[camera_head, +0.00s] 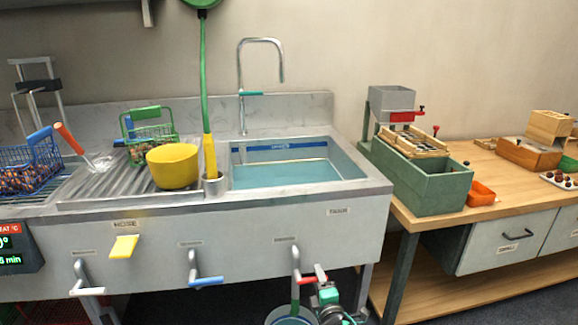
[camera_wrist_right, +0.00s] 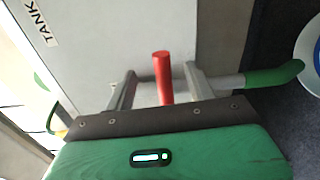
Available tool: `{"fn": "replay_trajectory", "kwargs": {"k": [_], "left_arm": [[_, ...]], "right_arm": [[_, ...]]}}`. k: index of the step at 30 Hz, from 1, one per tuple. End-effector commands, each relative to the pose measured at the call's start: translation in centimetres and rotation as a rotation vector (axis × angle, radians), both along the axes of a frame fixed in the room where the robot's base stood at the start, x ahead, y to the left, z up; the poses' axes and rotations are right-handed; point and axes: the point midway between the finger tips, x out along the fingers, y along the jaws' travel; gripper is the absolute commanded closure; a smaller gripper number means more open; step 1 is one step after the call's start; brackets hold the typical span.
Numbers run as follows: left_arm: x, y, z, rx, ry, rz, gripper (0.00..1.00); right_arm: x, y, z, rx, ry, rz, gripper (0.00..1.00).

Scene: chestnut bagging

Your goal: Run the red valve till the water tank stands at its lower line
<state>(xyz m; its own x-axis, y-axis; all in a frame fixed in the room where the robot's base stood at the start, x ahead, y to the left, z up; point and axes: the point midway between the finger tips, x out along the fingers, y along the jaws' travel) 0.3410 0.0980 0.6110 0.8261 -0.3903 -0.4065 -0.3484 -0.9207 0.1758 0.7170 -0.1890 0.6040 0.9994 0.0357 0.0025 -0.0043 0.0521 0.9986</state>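The water tank (camera_head: 352,163) is the sink basin, holding blue-green water (camera_head: 285,175). A blue marked band (camera_head: 290,146) runs along its back wall above the water; I cannot make out a lower line clearly. The red valve handle (camera_head: 308,280) is on the grey drain pipe (camera_head: 296,258) under the tank; it also shows in the right wrist view (camera_wrist_right: 162,76). My right gripper (camera_head: 321,277) is at the valve. In the wrist view its two fingers (camera_wrist_right: 160,85) stand apart on either side of the red handle, with gaps visible. My left gripper is out of view.
A wooden table (camera_head: 440,223) stands right.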

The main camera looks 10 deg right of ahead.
Motion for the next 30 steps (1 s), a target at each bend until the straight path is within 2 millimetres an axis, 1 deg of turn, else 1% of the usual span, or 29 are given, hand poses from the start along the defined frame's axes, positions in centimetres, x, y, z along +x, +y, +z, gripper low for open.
{"fn": "replay_trajectory", "kwargs": {"k": [14, 17, 30], "left_arm": [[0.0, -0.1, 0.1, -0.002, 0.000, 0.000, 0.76], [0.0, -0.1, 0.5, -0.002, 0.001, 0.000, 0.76], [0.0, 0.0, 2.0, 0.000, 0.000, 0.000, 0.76]], "right_arm": [[-0.2, -0.1, -0.1, 0.002, 0.003, -0.002, 0.45], [-1.1, -0.1, -0.1, 0.002, 0.005, -0.002, 0.45], [-6.5, -0.3, -0.1, 0.002, 0.005, -0.002, 0.45]]}}
